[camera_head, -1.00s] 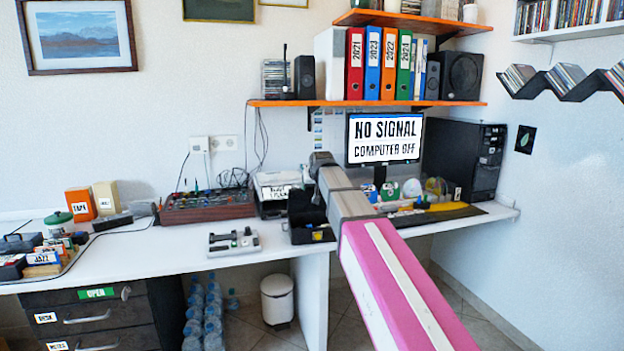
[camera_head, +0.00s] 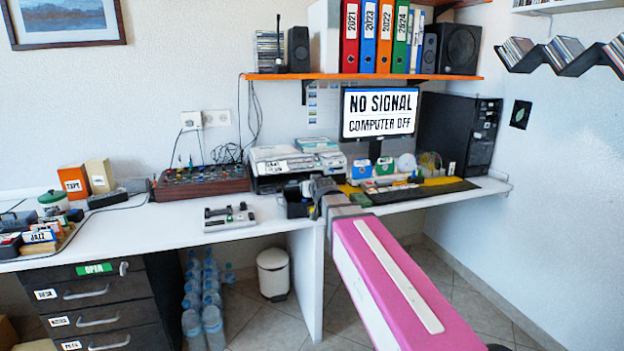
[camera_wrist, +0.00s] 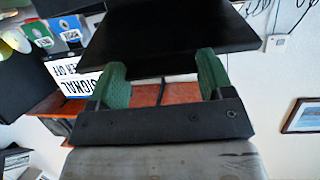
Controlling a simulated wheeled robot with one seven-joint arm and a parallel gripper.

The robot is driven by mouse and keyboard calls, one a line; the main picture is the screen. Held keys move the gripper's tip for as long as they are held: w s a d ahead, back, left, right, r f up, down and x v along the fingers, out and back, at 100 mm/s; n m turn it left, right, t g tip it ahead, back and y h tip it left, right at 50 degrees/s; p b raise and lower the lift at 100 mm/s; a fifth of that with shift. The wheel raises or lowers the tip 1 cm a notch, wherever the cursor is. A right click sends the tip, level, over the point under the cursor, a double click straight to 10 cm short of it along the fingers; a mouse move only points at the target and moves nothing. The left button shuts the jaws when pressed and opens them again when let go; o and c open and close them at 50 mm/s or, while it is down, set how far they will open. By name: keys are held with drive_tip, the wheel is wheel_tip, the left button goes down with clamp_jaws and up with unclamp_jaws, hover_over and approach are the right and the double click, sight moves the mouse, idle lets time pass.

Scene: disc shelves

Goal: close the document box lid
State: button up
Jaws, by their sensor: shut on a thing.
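The black document box (camera_head: 297,199) stands near the front edge of the white desk, right of its middle. My gripper (camera_head: 322,187) is at its right side and hides part of it. In the wrist view, my gripper (camera_wrist: 160,64) has its green fingers set apart, with a flat black panel (camera_wrist: 170,38) between and beyond them. The panel looks like the box lid, and my gripper is shut on it. The lid's angle to the box is too small to tell in the head view.
A printer (camera_head: 290,163) stands behind the box, and a grey hole punch (camera_head: 229,217) lies to its left. The monitor (camera_head: 380,113) and computer tower (camera_head: 458,134) stand at the right. Bare desk (camera_head: 150,232) lies left of the punch. A white bin (camera_head: 273,274) stands below.

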sight(312, 204)
drive_tip(key=f, duration=0.2)
drive_tip(key=s+f, duration=0.1)
drive_tip(key=f, duration=0.1)
drive_tip(key=shift+s+d+f, duration=0.1)
drive_tip(key=shift+f, duration=0.3)
drive_tip(key=shift+f+t, duration=0.7)
drive_tip(key=shift+f, duration=0.45)
